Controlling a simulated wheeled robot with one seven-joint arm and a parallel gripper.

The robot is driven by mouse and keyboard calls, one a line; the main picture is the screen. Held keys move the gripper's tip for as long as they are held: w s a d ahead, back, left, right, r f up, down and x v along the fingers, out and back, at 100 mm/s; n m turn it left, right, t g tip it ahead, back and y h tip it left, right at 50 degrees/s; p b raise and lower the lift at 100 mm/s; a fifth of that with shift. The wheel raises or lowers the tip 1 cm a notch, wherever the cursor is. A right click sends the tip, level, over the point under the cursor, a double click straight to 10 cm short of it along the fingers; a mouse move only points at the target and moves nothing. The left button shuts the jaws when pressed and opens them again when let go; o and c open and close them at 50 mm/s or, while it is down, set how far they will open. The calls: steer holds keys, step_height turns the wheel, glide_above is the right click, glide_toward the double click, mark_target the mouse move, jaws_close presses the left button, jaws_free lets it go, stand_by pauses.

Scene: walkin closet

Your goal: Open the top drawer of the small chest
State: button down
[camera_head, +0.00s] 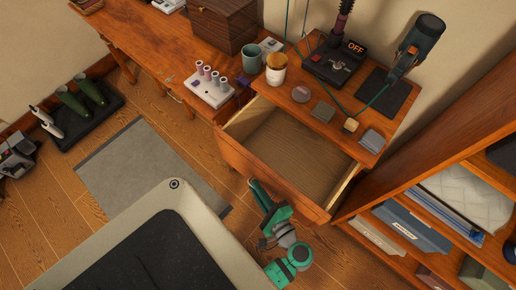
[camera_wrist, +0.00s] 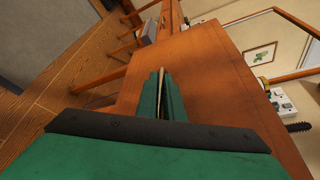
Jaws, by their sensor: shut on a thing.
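The small chest (camera_head: 318,101) of orange-brown wood stands against the wall. Its top drawer (camera_head: 239,158) is pulled well out, and its pale inside looks empty. My green gripper (camera_head: 254,185) is at the outer side of the drawer front, near its middle. In the wrist view, my gripper (camera_wrist: 161,78) reaches to the wooden drawer front (camera_wrist: 215,70), its fingers shut around a thin, pale piece that seems to be the handle. The handle is mostly hidden by the fingers.
On the chest stand a lidded jar (camera_head: 276,75), a black device reading OFF (camera_head: 333,60) and a hair dryer (camera_head: 419,40). A desk (camera_head: 137,38) adjoins at left, open shelves (camera_head: 425,190) at right. A grey mat (camera_head: 150,165) lies on the floor.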

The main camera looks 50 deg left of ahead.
steer(key=c, duration=2.2)
jaws_free()
steer(key=v, duration=1)
steer(key=shift+d+r, duration=0.1)
steer(key=shift+d, duration=0.3)
steer(key=shift+s, duration=0.15)
